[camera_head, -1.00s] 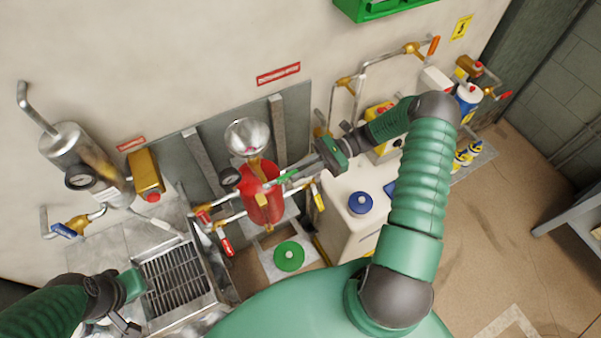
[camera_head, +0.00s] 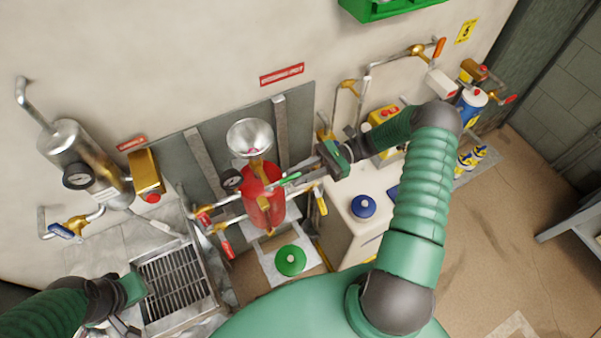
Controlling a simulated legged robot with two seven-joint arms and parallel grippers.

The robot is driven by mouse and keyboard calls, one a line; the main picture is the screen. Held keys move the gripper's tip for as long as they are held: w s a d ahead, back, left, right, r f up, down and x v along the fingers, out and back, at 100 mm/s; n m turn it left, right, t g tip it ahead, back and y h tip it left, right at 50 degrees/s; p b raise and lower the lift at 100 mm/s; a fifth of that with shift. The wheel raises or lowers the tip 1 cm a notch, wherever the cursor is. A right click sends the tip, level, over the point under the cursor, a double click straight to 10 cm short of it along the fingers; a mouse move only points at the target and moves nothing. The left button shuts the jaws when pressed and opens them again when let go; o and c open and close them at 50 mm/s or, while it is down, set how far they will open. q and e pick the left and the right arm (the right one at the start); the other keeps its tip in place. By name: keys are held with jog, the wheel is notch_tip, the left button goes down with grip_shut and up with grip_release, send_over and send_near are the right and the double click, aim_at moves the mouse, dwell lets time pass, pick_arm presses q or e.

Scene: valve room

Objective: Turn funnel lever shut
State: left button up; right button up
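The shiny metal funnel (camera_head: 250,136) sits above a red vessel (camera_head: 264,207) on a grey wall panel. A short green lever (camera_head: 288,179) sticks out to the right from the pipework below the funnel, near the vessel's top. My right gripper (camera_head: 306,168) reaches in from the right, its fingers beside the lever's outer end. I cannot tell whether they touch it or how far apart they are. My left gripper (camera_head: 128,322) is low at the left by the metal grate, far from the lever; its fingers are partly hidden at the picture's edge.
A round gauge (camera_head: 231,179) sits left of the vessel. Red-handled (camera_head: 226,248) and yellow-handled (camera_head: 321,202) valves flank it. A green-capped container (camera_head: 290,260) stands below. The grate (camera_head: 175,281) is at left.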

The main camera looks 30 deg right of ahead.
jog(key=s+d+b, duration=0.1)
jog(key=d+b, duration=0.6)
jog(key=d, duration=1)
jog(key=shift+s+f, duration=0.25)
jog(key=shift+s, duration=0.15)
